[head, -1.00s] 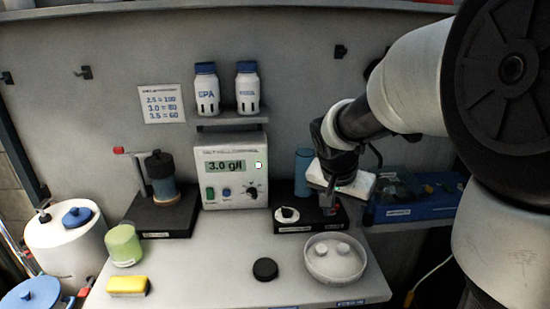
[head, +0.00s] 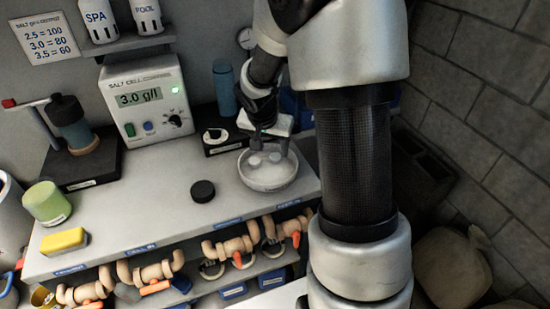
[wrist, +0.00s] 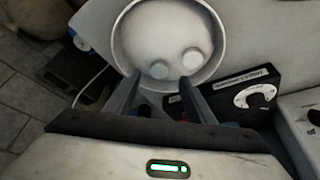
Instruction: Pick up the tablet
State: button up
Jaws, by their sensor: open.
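Two round, pale tablets lie in a shallow white dish on the bench. In the head view the left tablet (head: 255,160) and the right tablet (head: 276,157) sit near the middle of the dish (head: 284,181). In the wrist view the greyer tablet (wrist: 159,70) and the whiter tablet (wrist: 192,60) lie in the near part of the dish (wrist: 116,50). My gripper (head: 270,145) is at the dish's far side. In the wrist view its open, empty fingers (wrist: 161,82) point at the dish, with the greyer tablet just beyond the gap.
A black puck (head: 203,191) lies left of the dish. A black box with a white dial (head: 215,136) and a blue cylinder (head: 224,88) stand behind. The salt cell controller (head: 148,98) is at the back. A yellow sponge (head: 64,240) and green cup (head: 47,203) are left.

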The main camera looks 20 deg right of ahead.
aim_at(275, 156)
jog(key=x, duration=0.4)
jog(key=shift+f, duration=0.1)
jog(key=c, duration=1.1)
notch_tip(275, 156, up, 10)
jog(key=p, duration=0.2)
jog(key=w+a+r+n+y+p, duration=0.1)
jog(key=w+a+r+n+p, duration=0.1)
jog(key=w+r, duration=0.4)
jog(key=w+a+r+n+y+p, duration=0.1)
jog(key=w+r+n+p, duration=0.3)
jog(key=w, duration=0.6)
jog(key=w+a+r+n+y+p, duration=0.1)
jog(key=w+a+r+n+p, duration=0.2)
jog(key=w+r+p, duration=0.4)
jog(key=shift+w+a+r+t, duration=0.25)
jog(key=shift+w+r, duration=0.15)
jog(key=shift+r, duration=0.1)
jog(key=shift+w+a+r+t, duration=0.15)
jog(key=shift+w+a+r, duration=0.1)
jog(key=shift+w+r, duration=0.25)
